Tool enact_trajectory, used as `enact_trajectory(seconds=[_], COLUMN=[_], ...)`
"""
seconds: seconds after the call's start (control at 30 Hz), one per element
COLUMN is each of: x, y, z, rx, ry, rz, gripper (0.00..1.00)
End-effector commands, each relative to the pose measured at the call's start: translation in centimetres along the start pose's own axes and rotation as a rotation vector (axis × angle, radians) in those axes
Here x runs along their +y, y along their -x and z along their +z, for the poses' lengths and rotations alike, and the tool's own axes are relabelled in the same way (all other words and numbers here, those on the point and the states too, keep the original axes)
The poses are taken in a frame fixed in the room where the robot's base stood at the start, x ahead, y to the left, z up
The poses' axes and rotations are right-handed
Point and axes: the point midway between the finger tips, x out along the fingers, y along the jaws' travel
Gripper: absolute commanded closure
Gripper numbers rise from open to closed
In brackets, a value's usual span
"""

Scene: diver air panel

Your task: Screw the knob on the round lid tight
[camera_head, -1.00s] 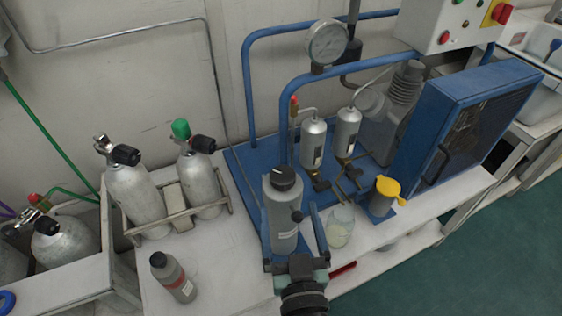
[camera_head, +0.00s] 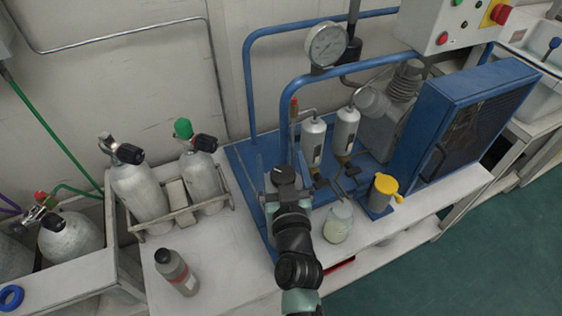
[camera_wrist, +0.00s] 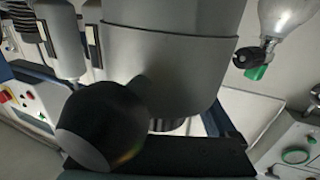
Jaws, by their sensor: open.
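The black knob (camera_head: 284,176) with a white mark sits on top of the grey upright canister (camera_wrist: 170,50) on the blue frame. The wrist view looks upside down, and the ribbed edge of the knob (camera_wrist: 180,126) shows partly below the canister. The round lid under the knob is mostly hidden. My gripper (camera_head: 286,182) is open, with a finger on either side of the knob in the head view; I cannot tell whether they touch it. In the wrist view a black ball knob (camera_wrist: 98,128) on the canister's side hides much of the left finger.
A jar (camera_head: 338,222) and a yellow-lidded cup (camera_head: 385,190) stand right of the canister. Two silver filters (camera_head: 313,142) and a gauge (camera_head: 326,44) rise behind. Gas cylinders (camera_head: 140,190) and a grey bottle (camera_head: 177,272) are left. White bench is clear beside the bottle.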

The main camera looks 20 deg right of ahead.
Motion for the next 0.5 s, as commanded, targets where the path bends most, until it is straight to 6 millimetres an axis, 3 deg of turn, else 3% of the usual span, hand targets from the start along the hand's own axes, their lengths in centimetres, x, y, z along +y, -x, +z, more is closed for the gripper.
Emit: enact_trajectory(seconds=[0.17, 0.2, 0.5], x=[-0.01, -0.01, -0.02], y=[-0.01, 0.0, 0.01], z=[0.0, 0.0, 0.0], rx=[0.0, 0.0, 0.0], ry=[0.0, 0.0, 0.0], rz=[0.0, 0.0, 0.0], gripper=[0.06, 0.1, 0.64])
